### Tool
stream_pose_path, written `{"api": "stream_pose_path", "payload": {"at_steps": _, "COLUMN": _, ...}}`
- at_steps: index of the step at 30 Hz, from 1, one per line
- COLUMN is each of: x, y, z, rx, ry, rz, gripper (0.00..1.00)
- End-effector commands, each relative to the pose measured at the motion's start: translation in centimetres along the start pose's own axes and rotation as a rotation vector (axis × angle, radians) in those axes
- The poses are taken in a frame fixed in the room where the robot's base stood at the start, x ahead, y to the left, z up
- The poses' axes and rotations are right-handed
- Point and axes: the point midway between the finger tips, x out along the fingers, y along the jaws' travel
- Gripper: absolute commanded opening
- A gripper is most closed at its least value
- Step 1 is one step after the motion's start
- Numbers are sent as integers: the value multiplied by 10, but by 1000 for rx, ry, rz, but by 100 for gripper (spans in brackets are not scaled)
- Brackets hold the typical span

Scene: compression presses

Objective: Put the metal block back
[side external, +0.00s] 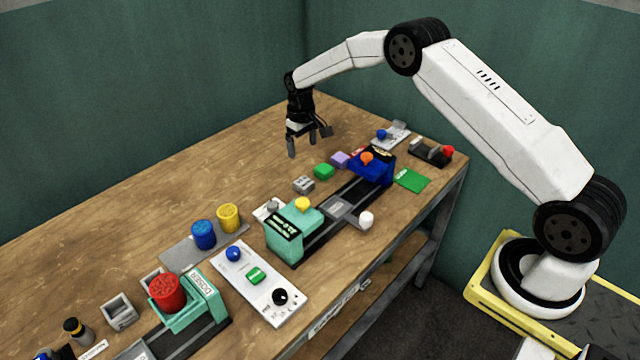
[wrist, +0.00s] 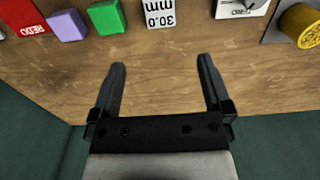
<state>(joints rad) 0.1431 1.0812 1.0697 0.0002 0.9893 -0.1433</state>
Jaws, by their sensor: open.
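A small silver-grey block (side external: 303,184), which looks like the metal block, sits on the wooden table beside the teal-and-black press (side external: 290,232). In the wrist view the block (wrist: 160,12) shows at the top edge, marked "30.0 mm" and partly cut off. My gripper (side external: 302,147) is open and empty above the table, on the far side of the block and apart from it. In the wrist view my gripper (wrist: 162,64) has its fingers wide apart, with only bare wood between them.
A green block (side external: 323,171) and a lavender block (side external: 340,159) stand close to the metal block. A blue unit with an orange knob (side external: 366,157) is beyond them. Blue (side external: 204,235) and yellow (side external: 228,217) cylinders stand on a grey plate. The table's back left is clear.

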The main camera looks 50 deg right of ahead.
Motion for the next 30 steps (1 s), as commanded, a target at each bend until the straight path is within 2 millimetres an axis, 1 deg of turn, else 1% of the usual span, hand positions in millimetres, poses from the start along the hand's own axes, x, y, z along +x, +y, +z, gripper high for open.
{"api": "stream_pose_path", "payload": {"at_steps": 8, "x": -2, "y": -2, "z": 2, "rx": 0, "ry": 2, "rz": 0, "gripper": 100}}
{"api": "stream_pose_path", "payload": {"at_steps": 14, "x": -17, "y": -9, "z": 14, "rx": -1, "ry": 19, "rz": 3, "gripper": 100}}
{"api": "stream_pose_path", "payload": {"at_steps": 20, "x": -39, "y": -23, "z": 39, "rx": -1, "ry": 48, "rz": 5, "gripper": 100}}
{"api": "stream_pose_path", "payload": {"at_steps": 26, "x": -61, "y": -37, "z": 76, "rx": -1, "ry": 81, "rz": 8, "gripper": 100}}
{"api": "stream_pose_path", "payload": {"at_steps": 30, "x": -73, "y": -47, "z": 105, "rx": -2, "ry": 105, "rz": 8, "gripper": 100}}
